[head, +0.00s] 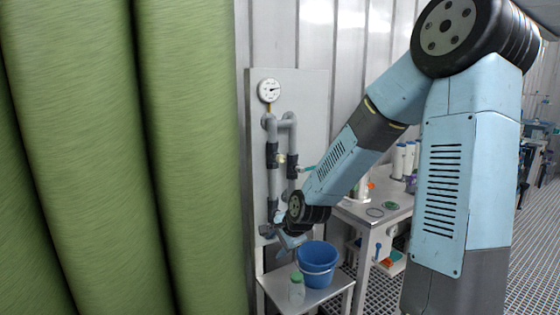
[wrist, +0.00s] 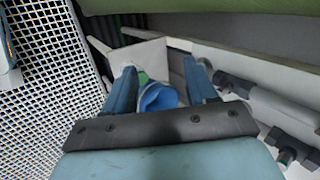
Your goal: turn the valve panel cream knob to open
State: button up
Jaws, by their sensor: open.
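The valve panel (head: 313,110) is a pale upright board with grey pipes in the head view. A small cream knob (head: 281,158) sits on its left pipe, beside a dark valve body. My gripper (head: 284,244) is low in front of the panel, well below the cream knob and apart from it; my wrist partly hides the lower pipes. In the wrist view my gripper (wrist: 165,68) is open, with nothing between its fingers. The panel's pipes and dark fittings show there on the right; I cannot pick out the cream knob.
A blue bucket (head: 318,262) and a green-capped bottle (head: 296,288) stand on a low stand under the panel. A round gauge (head: 269,90) tops the panel. A teal handle (head: 308,168) is right of the knob. Large green rolls (head: 190,150) fill the left. A table (head: 385,213) stands right.

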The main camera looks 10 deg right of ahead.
jog(key=w+r+m+t+y, duration=0.2)
jog(key=w+m, duration=0.2)
jog(key=m+t, duration=0.9)
jog(key=m, duration=0.4)
send_near(283, 160)
jog(key=x, duration=1)
jog(key=shift+w+a+r, duration=0.1)
jog(key=shift+w+a, duration=0.1)
jog(key=shift+w, duration=0.15)
jog(key=shift+c, duration=0.5)
jog(key=c, duration=1)
jog(key=shift+o, duration=0.2)
